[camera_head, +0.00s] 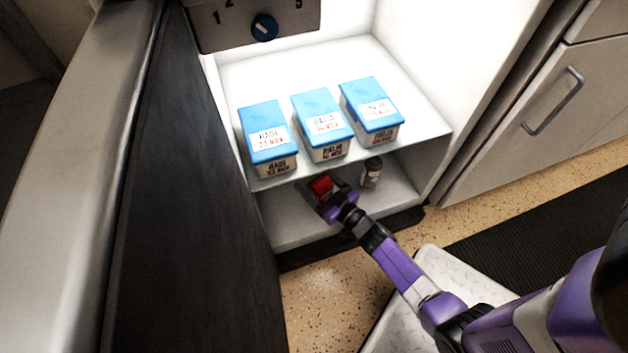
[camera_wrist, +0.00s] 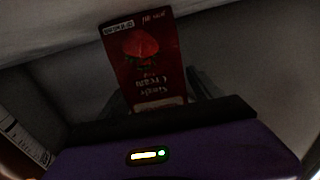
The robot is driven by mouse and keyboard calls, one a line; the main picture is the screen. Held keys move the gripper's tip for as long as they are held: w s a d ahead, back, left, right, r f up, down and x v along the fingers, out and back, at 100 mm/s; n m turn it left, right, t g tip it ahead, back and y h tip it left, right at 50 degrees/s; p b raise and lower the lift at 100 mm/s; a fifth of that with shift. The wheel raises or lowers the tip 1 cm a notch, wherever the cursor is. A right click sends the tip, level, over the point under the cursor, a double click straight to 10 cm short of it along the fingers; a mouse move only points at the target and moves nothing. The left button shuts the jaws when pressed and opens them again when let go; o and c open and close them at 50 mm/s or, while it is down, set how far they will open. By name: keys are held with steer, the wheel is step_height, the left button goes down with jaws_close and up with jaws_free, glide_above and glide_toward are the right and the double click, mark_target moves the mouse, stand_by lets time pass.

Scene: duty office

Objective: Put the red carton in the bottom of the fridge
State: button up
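The red carton (camera_head: 320,186) is at my gripper (camera_head: 330,199), inside the bottom compartment of the open fridge (camera_head: 290,231), below the shelf. In the wrist view the carton (camera_wrist: 143,62) stands in front of the gripper's dark edge, with a strawberry picture and upside-down lettering facing the camera. The gripper's fingers are mostly hidden behind the carton and in shadow, and a dark finger shape shows beside it. I cannot tell whether they press on it or whether the carton's base touches the fridge floor.
A small labelled can or jar (camera_head: 371,173) stands to the right of the gripper on the fridge bottom. Several blue-lidded boxes (camera_head: 319,113) sit on the shelf above. The open fridge door (camera_head: 185,200) is at left, and cabinets (camera_head: 560,110) are at right.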

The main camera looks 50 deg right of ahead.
steer(key=shift+s+r, duration=0.1)
steer(key=shift+r, duration=0.05)
steer(key=s+p, duration=0.1)
steer(key=s, duration=0.2)
steer(key=s+a+p, duration=0.1)
steer(key=s, duration=0.3)
steer(key=s+a+p, duration=0.1)
steer(key=s, duration=0.3)
steer(key=shift+s+a, duration=0.2)
steer(key=shift+s+a+r, duration=0.15)
steer(key=shift+s, duration=0.15)
steer(key=s+a+r+g+y, duration=0.1)
steer(key=s+a+r, duration=0.3)
steer(key=r, duration=0.5)
steer(key=s+a+r+n+g+y, duration=0.1)
steer(key=s+a+r, duration=0.3)
steer(key=a+r, duration=0.3)
steer(key=s+a+r+n+y, duration=0.1)
steer(key=s+a+r, duration=0.4)
steer(key=r, duration=0.7)
steer(key=shift+a+r+g, duration=0.15)
steer(key=shift+a+g, duration=0.25)
steer(key=shift+a, duration=0.35)
